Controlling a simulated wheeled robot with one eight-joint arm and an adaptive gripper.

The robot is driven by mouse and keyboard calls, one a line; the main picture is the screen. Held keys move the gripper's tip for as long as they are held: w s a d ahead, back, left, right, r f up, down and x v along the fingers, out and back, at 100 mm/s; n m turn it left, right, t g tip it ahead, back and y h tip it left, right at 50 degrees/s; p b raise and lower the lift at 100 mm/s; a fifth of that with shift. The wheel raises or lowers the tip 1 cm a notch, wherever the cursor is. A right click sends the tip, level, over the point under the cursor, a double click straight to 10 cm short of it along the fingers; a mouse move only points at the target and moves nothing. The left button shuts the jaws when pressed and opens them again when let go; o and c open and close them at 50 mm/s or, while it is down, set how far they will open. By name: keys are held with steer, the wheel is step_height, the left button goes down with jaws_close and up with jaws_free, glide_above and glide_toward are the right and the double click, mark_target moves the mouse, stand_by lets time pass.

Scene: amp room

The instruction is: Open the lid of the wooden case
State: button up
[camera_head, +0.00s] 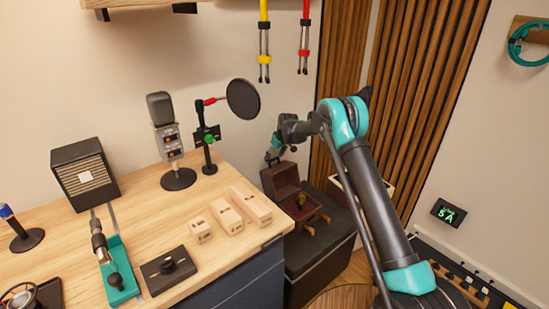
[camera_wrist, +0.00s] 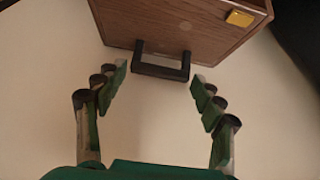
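The wooden case (camera_head: 281,181) stands on a dark box right of the desk. Its lid looks raised at the back, with a dark red inside and a small gold item in the lower part. In the wrist view a brown wooden panel (camera_wrist: 180,22) of the case shows at the top, with a black handle (camera_wrist: 160,70) and a yellow latch (camera_wrist: 240,18). My gripper (camera_wrist: 157,78) is open, its fingertips on either side of the handle with gaps. In the head view my gripper (camera_head: 273,155) is just above the lid's upper edge; its fingers are small there.
The desk (camera_head: 140,208) at left holds several wooden blocks (camera_head: 228,216), a microphone (camera_head: 165,130), a pop filter (camera_head: 243,98) and a small speaker (camera_head: 85,174). The wall is close behind the case. Wooden slats (camera_head: 420,85) rise behind my arm.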

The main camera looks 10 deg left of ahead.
steer(key=c, duration=1.2)
steer(key=shift+s+d+r+t+y, duration=0.45)
steer(key=shift+s+d+r, duration=0.2)
steer(key=shift+d, duration=0.2)
steer(key=shift+s+d+r+t+y, duration=0.35)
steer(key=shift+s+d+r+y, duration=0.25)
steer(key=shift+d, duration=0.25)
steer(key=shift+f, duration=0.1)
steer(key=o, duration=1.7)
steer(key=v, duration=1.2)
steer(key=shift+a, duration=0.1)
